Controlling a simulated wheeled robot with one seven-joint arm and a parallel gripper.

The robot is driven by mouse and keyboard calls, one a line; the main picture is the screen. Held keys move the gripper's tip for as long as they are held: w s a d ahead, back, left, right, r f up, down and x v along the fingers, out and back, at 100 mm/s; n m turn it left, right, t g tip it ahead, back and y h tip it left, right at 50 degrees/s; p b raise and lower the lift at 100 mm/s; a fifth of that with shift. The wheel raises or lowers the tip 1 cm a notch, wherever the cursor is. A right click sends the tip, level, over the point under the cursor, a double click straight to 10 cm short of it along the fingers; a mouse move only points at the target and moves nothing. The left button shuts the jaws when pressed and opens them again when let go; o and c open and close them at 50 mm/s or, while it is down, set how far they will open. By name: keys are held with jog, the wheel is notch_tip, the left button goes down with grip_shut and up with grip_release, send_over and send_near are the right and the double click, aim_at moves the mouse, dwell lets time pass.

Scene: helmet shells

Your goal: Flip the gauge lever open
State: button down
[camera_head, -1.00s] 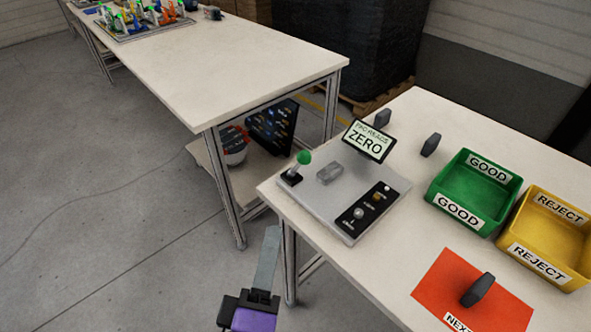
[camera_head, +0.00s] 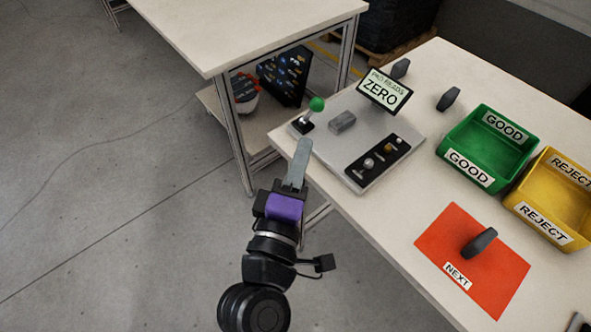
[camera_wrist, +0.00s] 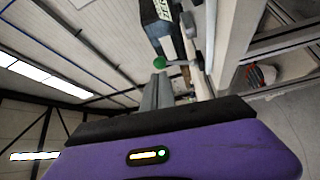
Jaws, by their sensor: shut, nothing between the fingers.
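The gauge (camera_head: 350,150) is a grey plate on the right-hand table, with a display reading ZERO (camera_head: 384,91). Its lever (camera_head: 311,115) has a green ball knob and stands tilted up to the right from a black base at the plate's left corner. In the wrist view the green knob (camera_wrist: 159,63) shows just beyond the fingertips. My gripper (camera_head: 304,144) is shut and empty, its grey fingers pointing up toward the lever, at the table's near left edge in the picture. The fingers also show in the wrist view (camera_wrist: 157,90). I cannot tell the exact gap to the knob.
A small grey block (camera_head: 342,122) sits on the plate beside the lever. A green GOOD bin (camera_head: 469,167) and yellow REJECT bin (camera_head: 539,223) stand right. A dark part (camera_head: 480,243) lies on the orange NEXT mat (camera_head: 438,225). Another table (camera_head: 250,25) stands behind.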

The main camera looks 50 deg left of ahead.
aim_at(316, 109)
jog(key=x, duration=0.7)
jog(key=shift+r+p, duration=0.2)
jog(key=shift+p, duration=0.3)
jog(key=a+r+n+g+h+p, duration=0.2)
jog(key=a+n+p, duration=0.5)
jog(key=p, duration=1.4)
jog(key=shift+w+g+h, duration=0.3)
jog(key=shift+g+h, duration=0.5)
jog(key=shift+h, duration=0.3)
jog(key=shift+a+r, duration=0.15)
jog(key=shift+r, duration=0.1)
jog(key=shift+r+p, duration=0.7)
jog(key=shift+p, duration=0.1)
